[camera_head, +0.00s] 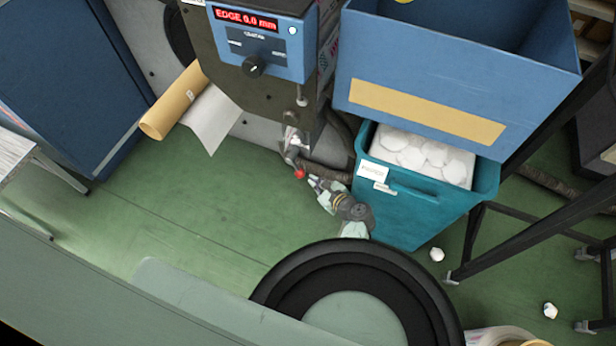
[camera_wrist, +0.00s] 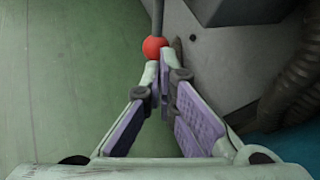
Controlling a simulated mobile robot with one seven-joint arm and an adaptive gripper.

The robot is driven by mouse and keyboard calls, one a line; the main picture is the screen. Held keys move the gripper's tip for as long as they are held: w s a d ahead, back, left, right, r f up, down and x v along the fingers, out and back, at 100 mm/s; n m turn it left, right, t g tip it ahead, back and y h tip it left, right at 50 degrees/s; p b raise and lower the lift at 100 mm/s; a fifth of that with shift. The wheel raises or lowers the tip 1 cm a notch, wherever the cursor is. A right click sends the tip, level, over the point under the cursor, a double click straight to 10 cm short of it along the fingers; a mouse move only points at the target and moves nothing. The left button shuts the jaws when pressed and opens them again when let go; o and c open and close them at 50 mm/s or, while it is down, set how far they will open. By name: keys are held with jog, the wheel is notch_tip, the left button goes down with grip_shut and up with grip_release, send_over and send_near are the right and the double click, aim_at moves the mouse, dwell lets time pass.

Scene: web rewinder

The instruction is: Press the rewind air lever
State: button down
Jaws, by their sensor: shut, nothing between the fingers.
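The rewind air lever shows as a red ball knob (camera_head: 299,174) below the blue control box, at the foot of the machine. In the wrist view the red knob (camera_wrist: 153,47) sits on a thin dark rod that runs up out of the picture. My gripper (camera_head: 313,181) is just right of the knob and slightly lower in the head view. In the wrist view my gripper's fingertips (camera_wrist: 161,66) are together, with nothing between them, right at the near side of the knob. Whether they touch it I cannot tell.
A teal bin (camera_head: 411,227) with white crumpled pieces stands right of my gripper, under a blue box (camera_head: 455,75). A ribbed hose (camera_wrist: 297,82) lies right of the knob. A brown roll (camera_head: 172,104) with paper is at the left. Green floor (camera_head: 190,205) is clear on the left.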

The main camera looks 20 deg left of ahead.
aim_at(304, 174)
jog(key=shift+x, duration=2.35)
jog(key=shift+f+b, duration=0.1)
jog(key=shift+b, duration=0.3)
